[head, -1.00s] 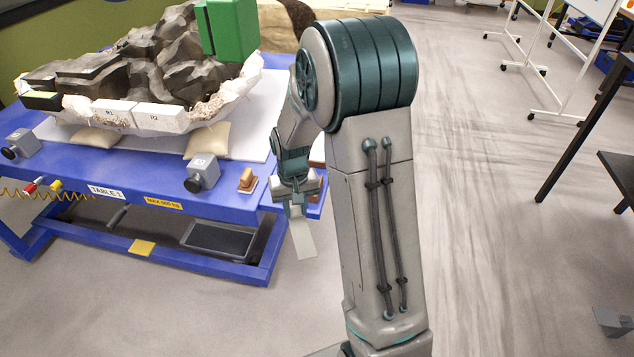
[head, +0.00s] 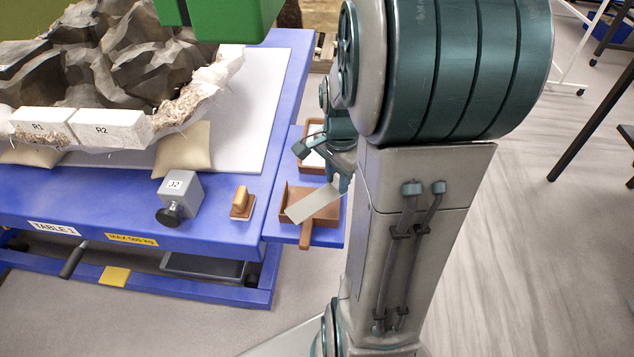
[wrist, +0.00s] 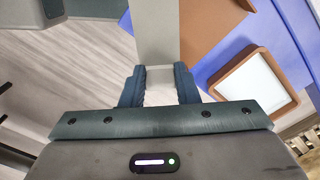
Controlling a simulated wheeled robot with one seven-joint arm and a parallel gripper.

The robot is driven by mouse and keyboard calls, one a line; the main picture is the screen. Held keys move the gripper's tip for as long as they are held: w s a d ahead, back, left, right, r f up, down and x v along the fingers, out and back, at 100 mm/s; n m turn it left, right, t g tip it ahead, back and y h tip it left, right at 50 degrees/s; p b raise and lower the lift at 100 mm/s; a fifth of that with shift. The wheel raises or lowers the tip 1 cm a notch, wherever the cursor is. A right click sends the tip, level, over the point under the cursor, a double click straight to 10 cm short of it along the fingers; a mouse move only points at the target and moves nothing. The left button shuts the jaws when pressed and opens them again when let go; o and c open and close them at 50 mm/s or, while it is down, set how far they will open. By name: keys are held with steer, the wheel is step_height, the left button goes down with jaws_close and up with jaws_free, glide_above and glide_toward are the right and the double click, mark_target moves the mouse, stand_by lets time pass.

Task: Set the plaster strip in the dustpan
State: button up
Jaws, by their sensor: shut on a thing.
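The plaster strip (head: 313,204) is a flat, pale grey piece. My gripper (head: 343,181) is shut on one end of it, and the strip sticks out down and to the left. The brown dustpan (head: 329,213) lies on the blue side shelf with its handle toward the front. In the head view the strip overlaps the dustpan and hides part of it; I cannot tell whether they touch. In the wrist view the strip (wrist: 156,35) runs up from between the fingers (wrist: 160,72), with part of the brown dustpan (wrist: 205,35) to its right.
A brown-rimmed tray with a white inside (head: 312,163) sits behind the dustpan, partly hidden by my arm. A wooden-handled block (head: 242,204) and grey box 32 (head: 179,192) stand on the blue table to the left. The large rock in plaster (head: 100,70) fills the back left.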

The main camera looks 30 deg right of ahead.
steer(key=w+d+f, duration=0.1)
steer(key=w+f, duration=0.1)
steer(key=w, duration=0.1)
steer(key=w+d+f, duration=0.1)
steer(key=w+f, duration=0.1)
steer(key=w, duration=0.1)
steer(key=w+d+f, duration=0.2)
steer(key=w, duration=0.1)
steer(key=shift+w+f, duration=0.1)
steer(key=shift+f, duration=1.95)
steer(key=shift+f+b, duration=0.2)
steer(key=shift+b, duration=0.2)
steer(key=o, duration=0.7)
steer(key=shift+r, duration=0.2)
